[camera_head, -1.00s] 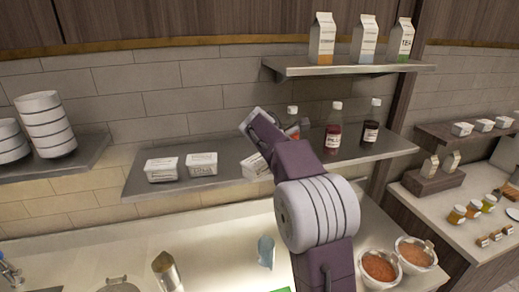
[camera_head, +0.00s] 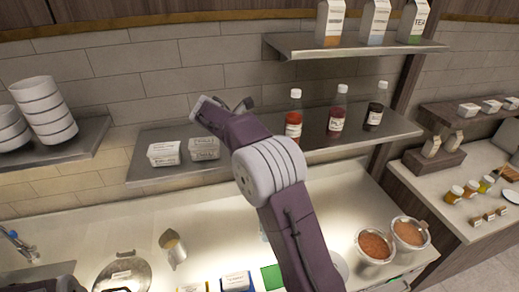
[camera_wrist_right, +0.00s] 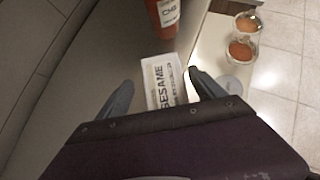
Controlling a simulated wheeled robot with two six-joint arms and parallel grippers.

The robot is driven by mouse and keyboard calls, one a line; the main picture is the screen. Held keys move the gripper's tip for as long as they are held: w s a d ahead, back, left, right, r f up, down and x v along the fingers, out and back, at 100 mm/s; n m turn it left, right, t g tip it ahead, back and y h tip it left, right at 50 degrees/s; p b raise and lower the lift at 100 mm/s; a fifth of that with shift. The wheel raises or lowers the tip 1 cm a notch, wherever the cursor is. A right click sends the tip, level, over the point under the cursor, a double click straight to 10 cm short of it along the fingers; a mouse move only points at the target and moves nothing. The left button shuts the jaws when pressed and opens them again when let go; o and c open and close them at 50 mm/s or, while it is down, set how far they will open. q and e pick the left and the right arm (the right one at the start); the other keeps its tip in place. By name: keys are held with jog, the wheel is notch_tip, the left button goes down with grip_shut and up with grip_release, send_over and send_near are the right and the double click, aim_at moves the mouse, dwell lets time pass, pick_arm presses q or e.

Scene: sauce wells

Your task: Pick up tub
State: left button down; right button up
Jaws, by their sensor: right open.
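A white rectangular tub lettered "SESAME" (camera_wrist_right: 161,88) shows in the right wrist view, between the two fingers of my right gripper (camera_wrist_right: 160,79). The fingers are apart, and I cannot tell whether they touch it. In the head view my right gripper (camera_head: 222,101) is raised in front of the lower shelf, and my arm seems to hide that tub. Two similar white tubs, a left one (camera_head: 163,154) and a right one (camera_head: 204,149), stand on the shelf to the left of the arm.
The lower shelf (camera_head: 150,134) also holds a red-orange bottle (camera_head: 294,117), a red bottle (camera_head: 337,112) and a dark bottle (camera_head: 375,108). The orange-red bottle stands just beyond the lettered tub in the wrist view (camera_wrist_right: 166,16). Cartons stand on the upper shelf (camera_head: 290,43).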

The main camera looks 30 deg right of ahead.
jog(key=shift+s+d+f+p, duration=0.2)
jog(key=shift+d+f+p, duration=0.4)
jog(key=shift+f, duration=0.2)
jog(key=shift+d+f, duration=0.25)
jog(key=shift+f, duration=0.05)
jog(key=shift+w+d+f, duration=0.15)
jog(key=shift+d+f, duration=0.1)
jog(key=shift+d, duration=0.05)
jog(key=shift+w+f, duration=0.1)
jog(key=shift+w, duration=0.05)
jog(key=shift+c, duration=0.9)
jog(key=c, duration=0.5)
jog(key=shift+a, duration=0.1)
grip_shut()
pick_arm(q)
jog(key=shift+s+a+r, duration=0.1)
jog(key=shift+s+r, duration=0.1)
jog(key=shift+r, duration=0.3)
jog(key=shift+s+a+r, duration=0.1)
jog(key=shift+s+r, duration=0.05)
jog(key=shift+r, duration=0.3)
pick_arm(e)
jog(key=shift+r, duration=0.2)
